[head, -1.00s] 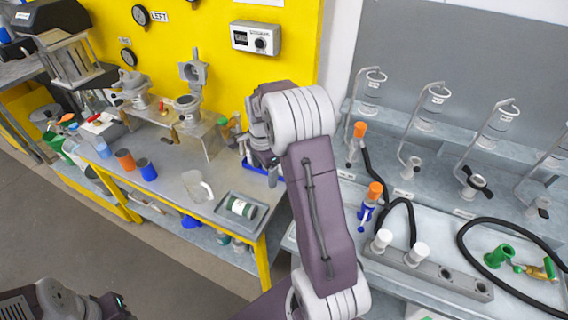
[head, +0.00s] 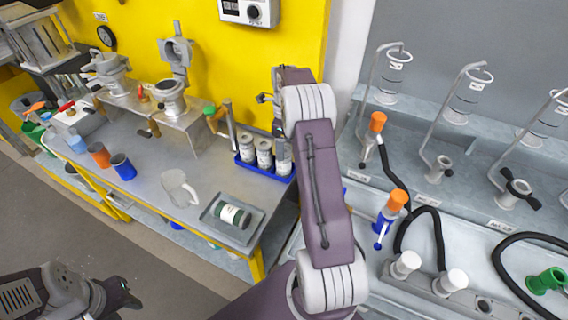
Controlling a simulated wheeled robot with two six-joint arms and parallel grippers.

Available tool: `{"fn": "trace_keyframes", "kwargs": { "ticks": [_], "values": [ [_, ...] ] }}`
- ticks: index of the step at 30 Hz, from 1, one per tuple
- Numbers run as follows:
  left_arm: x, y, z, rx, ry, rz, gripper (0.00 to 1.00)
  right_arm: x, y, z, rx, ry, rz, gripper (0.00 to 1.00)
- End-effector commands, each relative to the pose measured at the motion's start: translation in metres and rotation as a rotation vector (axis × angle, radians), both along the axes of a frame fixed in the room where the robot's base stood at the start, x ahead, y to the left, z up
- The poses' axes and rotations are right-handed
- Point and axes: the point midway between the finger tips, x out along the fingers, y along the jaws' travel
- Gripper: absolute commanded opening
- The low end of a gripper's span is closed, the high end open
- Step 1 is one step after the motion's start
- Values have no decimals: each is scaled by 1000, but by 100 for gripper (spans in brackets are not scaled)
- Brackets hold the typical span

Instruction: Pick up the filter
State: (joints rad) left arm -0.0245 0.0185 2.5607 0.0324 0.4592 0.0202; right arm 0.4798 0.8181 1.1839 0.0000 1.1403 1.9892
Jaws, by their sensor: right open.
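No item is clearly marked as the filter. Several grey-white labelled canisters (head: 264,153) stand in a blue rack (head: 246,165) at the bench's back right. My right gripper (head: 265,99) is open, raised above and behind the rack, in front of the yellow wall; it appears to hold nothing. Its arm hides the rack's right end. My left gripper (head: 126,292) is low at the lower left, away from the bench, its jaws unclear.
A clear jug (head: 179,189), a blue cup (head: 123,167) and an orange cup (head: 99,155) stand left of the tray. Metal drum fittings (head: 171,98) stand at the back. A grey bench with hoses (head: 427,220) and orange-capped parts (head: 397,200) is at right.

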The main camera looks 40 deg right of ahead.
Motion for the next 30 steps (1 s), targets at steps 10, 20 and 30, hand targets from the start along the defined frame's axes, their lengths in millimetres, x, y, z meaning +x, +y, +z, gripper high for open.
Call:
{"fn": "trace_keyframes", "kwargs": {
  "ticks": [10,20,30],
  "values": [
    [0,0,0,0,-1,0,36,0,0,-34,0,1,1,79],
    [0,0,2,0,-1,0,36,-2,-1,-68,2,3,1,79],
    [0,0,2,0,-1,0,36,-1,-1,-91,-1,-1,2,79]
  ]
}}
